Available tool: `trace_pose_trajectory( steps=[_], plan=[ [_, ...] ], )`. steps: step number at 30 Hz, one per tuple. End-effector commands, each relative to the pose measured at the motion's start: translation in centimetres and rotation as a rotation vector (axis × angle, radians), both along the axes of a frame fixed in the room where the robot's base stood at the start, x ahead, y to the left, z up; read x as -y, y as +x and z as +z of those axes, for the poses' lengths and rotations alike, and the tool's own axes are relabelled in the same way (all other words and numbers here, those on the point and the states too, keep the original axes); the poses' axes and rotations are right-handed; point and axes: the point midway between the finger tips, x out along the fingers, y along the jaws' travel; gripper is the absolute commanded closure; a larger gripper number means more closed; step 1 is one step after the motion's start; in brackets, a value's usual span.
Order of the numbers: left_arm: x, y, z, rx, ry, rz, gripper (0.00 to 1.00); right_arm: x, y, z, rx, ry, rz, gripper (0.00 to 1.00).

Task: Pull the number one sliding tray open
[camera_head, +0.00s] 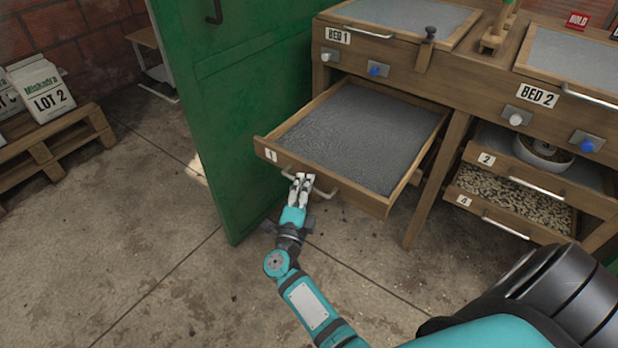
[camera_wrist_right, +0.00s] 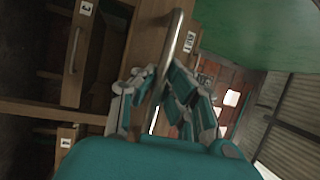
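The number one tray (camera_head: 350,138) is a wooden-framed tray with a grey mesh bed. It stands well out from the bench under the BED 1 label, and its "1" label (camera_head: 271,155) is on the front. My right gripper (camera_head: 302,180) is at the metal handle (camera_head: 322,190) on the tray's front. In the right wrist view, the handle (camera_wrist_right: 180,40) runs between the fingers of the gripper (camera_wrist_right: 158,82), which look closed around it. Part of the handle is hidden by the fingers. My left gripper is not in view.
A green door panel (camera_head: 235,110) stands close to the tray's left side. Trays 2 (camera_head: 485,158) and 4 (camera_head: 463,201) are at the right, with a bowl (camera_head: 543,152) on tray 2. A pallet (camera_head: 55,150) holds sacks at far left. Floor in front is clear.

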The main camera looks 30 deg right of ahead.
Motion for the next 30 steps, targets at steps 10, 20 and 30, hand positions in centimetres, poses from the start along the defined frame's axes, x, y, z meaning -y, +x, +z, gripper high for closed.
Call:
trace_pose_trajectory(
  steps=[10,20,30],
  plan=[
    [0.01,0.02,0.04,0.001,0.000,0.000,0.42,-0.27,-0.29,-0.35,-0.007,0.002,-0.003,1.00],
    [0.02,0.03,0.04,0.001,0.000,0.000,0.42,-0.26,-0.24,-0.23,-0.005,0.001,-0.003,0.68],
    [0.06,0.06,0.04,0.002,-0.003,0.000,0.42,-0.49,-0.36,-0.17,-0.002,0.002,-0.001,0.66]
  ],
)
